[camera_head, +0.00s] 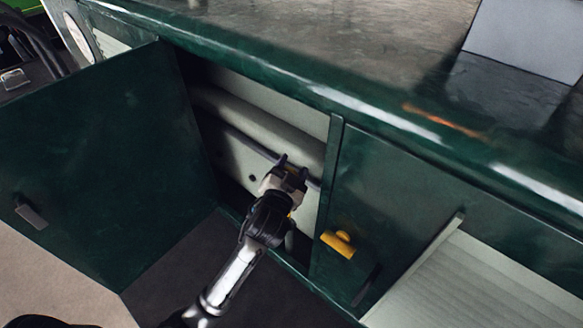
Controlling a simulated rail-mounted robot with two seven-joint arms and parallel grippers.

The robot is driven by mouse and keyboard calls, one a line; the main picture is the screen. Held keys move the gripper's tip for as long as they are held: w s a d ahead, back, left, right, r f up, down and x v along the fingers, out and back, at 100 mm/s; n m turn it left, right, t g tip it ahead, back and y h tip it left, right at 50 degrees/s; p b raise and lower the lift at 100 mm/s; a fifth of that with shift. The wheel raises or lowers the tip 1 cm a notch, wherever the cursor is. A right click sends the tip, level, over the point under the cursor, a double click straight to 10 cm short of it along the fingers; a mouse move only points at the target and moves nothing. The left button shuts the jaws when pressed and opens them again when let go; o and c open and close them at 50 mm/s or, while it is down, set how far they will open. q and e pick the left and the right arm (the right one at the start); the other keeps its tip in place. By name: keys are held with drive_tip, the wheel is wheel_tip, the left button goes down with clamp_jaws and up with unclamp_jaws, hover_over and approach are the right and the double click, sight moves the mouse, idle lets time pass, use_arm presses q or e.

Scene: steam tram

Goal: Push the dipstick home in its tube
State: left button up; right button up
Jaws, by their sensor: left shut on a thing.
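My left gripper (292,166) reaches into the open compartment of the green tram body, with its fingertips pointing away toward the back wall. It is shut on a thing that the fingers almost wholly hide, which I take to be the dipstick. A small yellow bit (292,214) shows beside the wrist; I cannot tell if it belongs to the dipstick. The dipstick tube cannot be made out for certain, nor how deep the dipstick sits. My right gripper is not in view.
A green door (95,170) stands open at the left. A dark pipe (245,142) runs along the pale compartment interior (268,105) behind the gripper. A closed green panel with a yellow handle (338,243) is close at the right. Pale slatted steps (470,285) lie beyond it.

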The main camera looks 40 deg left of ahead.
sight(292, 220)
use_arm(q)
drive_tip(key=shift+f+b, duration=1.15)
drive_tip(key=shift+f, duration=0.75)
idle(0.7)
drive_tip(key=shift+f+b, duration=5.9)
drive_tip(key=shift+f, duration=2.4)
drive_tip(key=o, duration=1.6)
drive_tip(key=shift+r, duration=0.15)
drive_tip(key=shift+r+p, duration=2.9)
drive_tip(key=shift+p, duration=0.2)
